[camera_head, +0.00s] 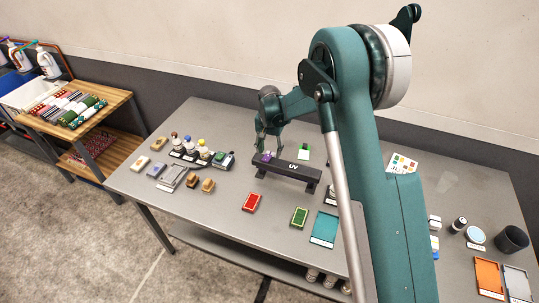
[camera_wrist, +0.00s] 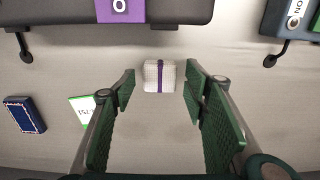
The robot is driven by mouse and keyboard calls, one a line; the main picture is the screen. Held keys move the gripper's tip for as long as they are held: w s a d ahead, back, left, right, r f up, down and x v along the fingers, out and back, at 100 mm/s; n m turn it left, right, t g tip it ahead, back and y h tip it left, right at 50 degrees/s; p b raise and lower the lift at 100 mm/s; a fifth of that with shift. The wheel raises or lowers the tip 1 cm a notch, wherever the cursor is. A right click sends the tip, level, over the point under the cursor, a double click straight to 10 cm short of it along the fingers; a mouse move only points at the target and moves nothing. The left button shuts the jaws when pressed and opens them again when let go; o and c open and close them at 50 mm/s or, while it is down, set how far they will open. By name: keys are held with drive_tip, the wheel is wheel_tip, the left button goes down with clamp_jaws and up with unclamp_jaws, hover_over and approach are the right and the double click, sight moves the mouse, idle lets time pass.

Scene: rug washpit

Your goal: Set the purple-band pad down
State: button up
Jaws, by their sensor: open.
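The purple-band pad (camera_wrist: 160,76) is a small whitish block with a purple stripe across its middle. In the wrist view it sits on the grey table top, between and just beyond my fingertips, with a gap on each side. My gripper (camera_wrist: 159,88) is open, with its two green ridged fingers apart. In the head view my gripper (camera_head: 268,146) is low over the table, behind the dark UV bench (camera_head: 290,169). I cannot make out the pad in that view.
The UV bench with a purple label (camera_wrist: 122,9) lies close beyond the pad. A dark device (camera_head: 223,160) and several bottles stand left. Bare table surrounds the pad.

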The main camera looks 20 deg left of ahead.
wheel_tip(320, 180, up, 10)
idle(0.5)
idle(0.6)
drive_tip(key=shift+r, duration=0.1)
drive_tip(key=s+d+r+t, duration=0.1)
drive_tip(key=s+d+r, duration=0.2)
drive_tip(key=d+r, duration=0.6)
drive_tip(key=s+d+r+t+y, duration=0.1)
drive_tip(key=s+d+r, duration=0.3)
drive_tip(key=d+r, duration=0.5)
drive_tip(key=s+d+r+t, duration=0.1)
drive_tip(key=s+d+r, duration=0.35)
drive_tip(key=d, duration=0.85)
drive_tip(key=s+d+r+t, duration=0.2)
drive_tip(key=s+d+r, duration=0.2)
drive_tip(key=s+d, duration=0.85)
drive_tip(key=s+d+f+t+h, duration=0.1)
drive_tip(key=s+d+f, duration=0.3)
drive_tip(key=s+d, duration=0.6)
drive_tip(key=shift+s+d+t, duration=0.25)
drive_tip(key=shift+s+t, duration=0.35)
drive_tip(key=shift+s, duration=1.2)
